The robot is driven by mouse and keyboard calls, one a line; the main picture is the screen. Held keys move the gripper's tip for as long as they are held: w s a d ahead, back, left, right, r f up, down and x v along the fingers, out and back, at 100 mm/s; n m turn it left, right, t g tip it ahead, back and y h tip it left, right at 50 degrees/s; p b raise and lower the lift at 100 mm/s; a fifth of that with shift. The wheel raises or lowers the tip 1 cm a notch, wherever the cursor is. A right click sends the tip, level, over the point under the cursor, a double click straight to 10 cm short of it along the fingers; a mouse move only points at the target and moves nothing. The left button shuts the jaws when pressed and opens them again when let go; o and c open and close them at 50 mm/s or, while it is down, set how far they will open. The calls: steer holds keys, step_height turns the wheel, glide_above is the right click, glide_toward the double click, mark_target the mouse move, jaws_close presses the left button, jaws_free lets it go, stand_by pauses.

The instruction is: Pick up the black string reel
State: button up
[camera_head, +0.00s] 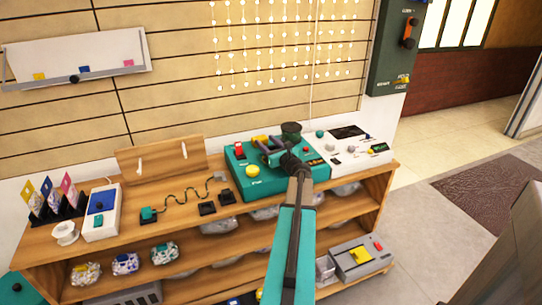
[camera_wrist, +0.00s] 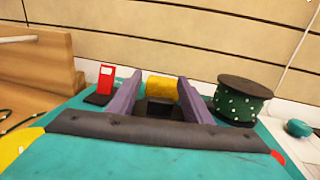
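A dark reel (camera_head: 291,130) stands on the back of the teal console (camera_head: 240,178) in the head view. In the wrist view the reel (camera_wrist: 243,100) is at the right, upright, with a black top disc and dark green winding dotted with white. My gripper (camera_wrist: 160,80) is open, with its two purple fingers apart. The reel is to the right of the fingers and not between them. In the head view my gripper (camera_head: 273,150) is over the console, just in front and left of the reel. A yellow cylinder (camera_wrist: 161,88) shows beyond and between the fingers, apparently not gripped.
A red device (camera_wrist: 105,80) stands left of my fingers. A white panel (camera_head: 352,145) with knobs adjoins the console on the right. A wooden box (camera_head: 160,158), a white spool (camera_head: 65,232) and small cards are farther left on the shelf. The slatted wall stands behind.

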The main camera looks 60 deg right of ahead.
jaws_close()
steer(key=shift+r, duration=0.1)
steer(key=shift+r, duration=0.8)
step_height(320, 180, up, 2)
steer(key=shift+s+a, duration=0.1)
steer(key=shift+s, duration=0.05)
steer(key=w+a+r+v, duration=0.1)
steer(key=a+v, duration=0.1)
steer(key=v, duration=1.3)
steer(key=shift+s, duration=0.25)
steer(key=shift+a+r, duration=0.1)
steer(key=shift+a, duration=0.05)
